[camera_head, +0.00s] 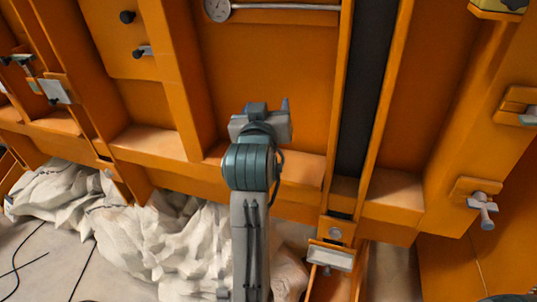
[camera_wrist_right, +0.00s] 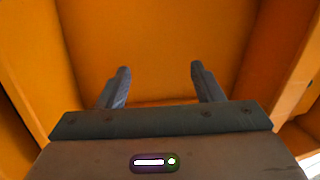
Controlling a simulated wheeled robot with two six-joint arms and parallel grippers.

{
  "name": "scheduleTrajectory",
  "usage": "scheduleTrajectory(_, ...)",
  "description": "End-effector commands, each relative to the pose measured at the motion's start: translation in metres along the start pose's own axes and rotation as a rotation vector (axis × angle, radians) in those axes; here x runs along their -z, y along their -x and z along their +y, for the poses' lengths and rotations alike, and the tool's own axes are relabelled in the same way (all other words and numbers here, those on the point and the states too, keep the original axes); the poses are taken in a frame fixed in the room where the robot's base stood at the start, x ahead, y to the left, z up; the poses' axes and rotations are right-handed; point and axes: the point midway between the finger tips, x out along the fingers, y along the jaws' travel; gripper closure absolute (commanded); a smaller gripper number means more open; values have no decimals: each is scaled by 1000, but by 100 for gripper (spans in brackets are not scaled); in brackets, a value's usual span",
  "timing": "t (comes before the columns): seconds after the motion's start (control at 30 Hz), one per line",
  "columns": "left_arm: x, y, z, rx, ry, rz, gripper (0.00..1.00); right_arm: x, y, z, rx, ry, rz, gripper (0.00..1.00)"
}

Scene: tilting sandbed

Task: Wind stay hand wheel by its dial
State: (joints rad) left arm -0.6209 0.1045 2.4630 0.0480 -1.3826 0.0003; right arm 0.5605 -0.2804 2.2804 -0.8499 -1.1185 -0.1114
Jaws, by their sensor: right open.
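A small round pale dial (camera_head: 217,9) with a thin metal rod running to its right sits at the top of the head view, against the orange frame. I cannot make out a hand wheel for certain in either view. My right gripper (camera_head: 268,106) is in front of an orange recessed panel, below the dial and apart from it. In the right wrist view my right gripper (camera_wrist_right: 160,70) has its two fingers spread, with nothing between them but the orange panel behind. My left gripper is not in view.
Orange ribs and ledges surround the right arm. A dark vertical channel (camera_head: 367,90) runs to its right. Black knobs (camera_head: 127,17) are at upper left, and a metal T-shaped handle (camera_head: 484,208) is at right. Crumpled white sheeting (camera_head: 150,240) lies along the floor at lower left.

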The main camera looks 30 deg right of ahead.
Motion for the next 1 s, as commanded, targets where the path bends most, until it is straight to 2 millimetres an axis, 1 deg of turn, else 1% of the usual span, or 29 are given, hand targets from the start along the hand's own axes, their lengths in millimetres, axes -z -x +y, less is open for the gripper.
scheduleTrajectory(0.03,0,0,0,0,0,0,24,-11,0,-1,11,9,-17,40)
scheduleTrajectory(0.3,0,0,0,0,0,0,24,-64,6,-9,75,40,-106,40)
scheduleTrajectory(0.5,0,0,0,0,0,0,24,-92,11,-11,109,57,-155,40)
scheduleTrajectory(0.6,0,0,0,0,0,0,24,-101,13,-12,121,62,-171,40)
scheduleTrajectory(0.7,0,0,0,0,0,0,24,-106,14,-12,127,64,-180,40)
scheduleTrajectory(1.0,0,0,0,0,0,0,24,-107,14,-13,129,65,-182,40)
